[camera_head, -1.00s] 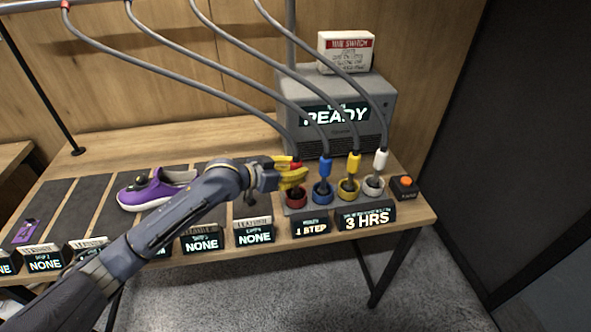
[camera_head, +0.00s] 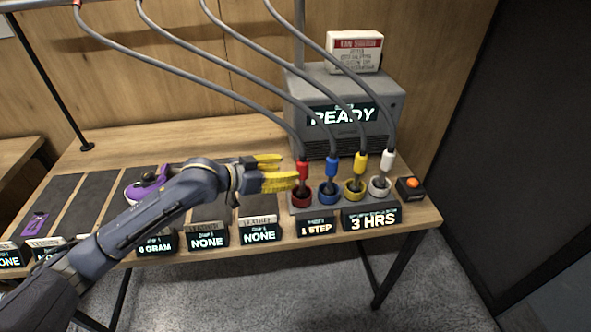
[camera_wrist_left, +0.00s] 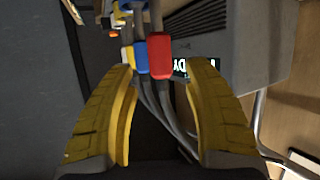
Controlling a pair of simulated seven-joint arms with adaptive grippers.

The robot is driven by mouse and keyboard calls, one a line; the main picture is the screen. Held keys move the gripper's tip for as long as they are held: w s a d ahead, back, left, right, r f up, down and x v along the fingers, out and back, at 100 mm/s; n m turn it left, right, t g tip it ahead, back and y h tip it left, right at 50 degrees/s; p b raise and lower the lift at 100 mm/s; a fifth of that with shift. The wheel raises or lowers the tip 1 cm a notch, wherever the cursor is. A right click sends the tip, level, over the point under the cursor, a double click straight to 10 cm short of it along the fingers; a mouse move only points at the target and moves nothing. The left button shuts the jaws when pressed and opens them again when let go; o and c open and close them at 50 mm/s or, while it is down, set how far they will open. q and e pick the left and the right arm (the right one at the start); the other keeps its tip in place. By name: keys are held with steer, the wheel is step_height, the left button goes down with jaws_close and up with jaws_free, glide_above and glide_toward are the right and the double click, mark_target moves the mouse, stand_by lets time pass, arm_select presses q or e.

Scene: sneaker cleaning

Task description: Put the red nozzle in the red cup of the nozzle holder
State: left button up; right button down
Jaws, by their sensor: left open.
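The red nozzle (camera_head: 302,171) stands upright in the red cup (camera_head: 301,198) at the left end of the nozzle holder (camera_head: 335,210). A grey hose rises from it. My left gripper (camera_head: 281,172) is open, with its yellow fingers just left of the red nozzle and apart from it. In the left wrist view the red nozzle (camera_wrist_left: 159,54) lies beyond the gap between the open fingertips, and the gap is empty. The lower end of the nozzle is hidden in the cup. My right gripper is not in view.
The blue nozzle (camera_head: 332,167), yellow nozzle (camera_head: 360,163) and white nozzle (camera_head: 387,161) stand in their cups to the right. A grey machine (camera_head: 345,105) reading READY stands behind. A purple shoe (camera_head: 147,185) and an orange button (camera_head: 411,183) are on the table.

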arm_select(q)
steer(key=shift+v, duration=2.55)
